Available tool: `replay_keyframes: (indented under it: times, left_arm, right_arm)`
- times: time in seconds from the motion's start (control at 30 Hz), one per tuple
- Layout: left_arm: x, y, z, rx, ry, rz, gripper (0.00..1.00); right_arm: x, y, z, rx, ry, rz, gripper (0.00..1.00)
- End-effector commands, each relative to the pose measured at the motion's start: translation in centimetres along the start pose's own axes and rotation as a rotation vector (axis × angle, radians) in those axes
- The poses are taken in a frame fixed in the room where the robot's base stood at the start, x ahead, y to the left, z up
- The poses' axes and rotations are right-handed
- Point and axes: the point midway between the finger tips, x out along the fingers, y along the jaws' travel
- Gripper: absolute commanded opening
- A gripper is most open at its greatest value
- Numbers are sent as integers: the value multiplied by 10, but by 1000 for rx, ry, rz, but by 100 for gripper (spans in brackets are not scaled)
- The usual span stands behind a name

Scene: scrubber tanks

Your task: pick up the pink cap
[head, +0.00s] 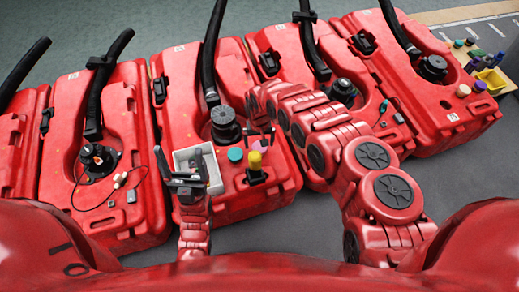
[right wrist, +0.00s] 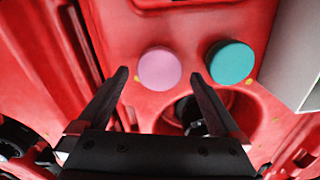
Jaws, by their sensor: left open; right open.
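The pink cap (right wrist: 160,68) is a round disc on the red tank top. In the right wrist view it lies beyond and between the fingertips of my right gripper (right wrist: 160,76). That gripper is open and empty; I cannot tell how far above the cap it is. In the head view the pink cap (head: 260,146) shows small, just below my right gripper (head: 259,133). A teal cap (right wrist: 230,62) lies to its right in the wrist view, and it also shows in the head view (head: 235,154). My left gripper (head: 181,164) is open near the pale box.
The pale open box (head: 214,180) stands on the same tank, beside the teal cap. A yellow-topped item (head: 254,160) in a black base stands close to the pink cap. Black hoses rise from several red tanks.

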Motion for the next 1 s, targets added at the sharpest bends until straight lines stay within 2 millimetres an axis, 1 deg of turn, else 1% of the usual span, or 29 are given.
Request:
replay_keyframes:
  times: [0.03, 0.07, 0.2, 0.47, 0.6, 0.67, 0.7, 0.87, 0.9, 1.0]
  left_arm:
    - [-8, 0, 1, 0, 0, 0, 83]
    - [-10, 0, 2, 0, 0, 0, 83]
    - [-16, 1, 3, 0, 0, 0, 83]
    - [-15, 1, 2, 0, 0, 0, 83]
    - [-15, 1, 3, 0, 0, 0, 83]
    - [-15, 1, 3, 0, 0, 0, 83]
    - [-15, 1, 2, 0, 0, 0, 83]
    - [-15, 1, 2, 0, 0, 0, 83]
    - [-15, 1, 2, 0, 0, 0, 83]
    - [-15, 1, 2, 0, 0, 0, 83]
  right_arm:
    - [15, 0, 3, 0, -3, -1, 100]
    - [21, 1, 4, 0, -3, -1, 100]
    - [34, 1, 2, 1, 0, -1, 100]
    - [35, 1, 1, 0, 1, 0, 100]
    - [35, 1, 1, 0, 1, 0, 75]
    - [35, 1, 2, 0, 1, -1, 64]
    - [35, 1, 2, 0, 0, -1, 57]
    - [35, 1, 2, 1, 0, -1, 28]
    - [35, 1, 2, 1, 1, -1, 21]
    - [35, 1, 2, 1, 0, -1, 20]
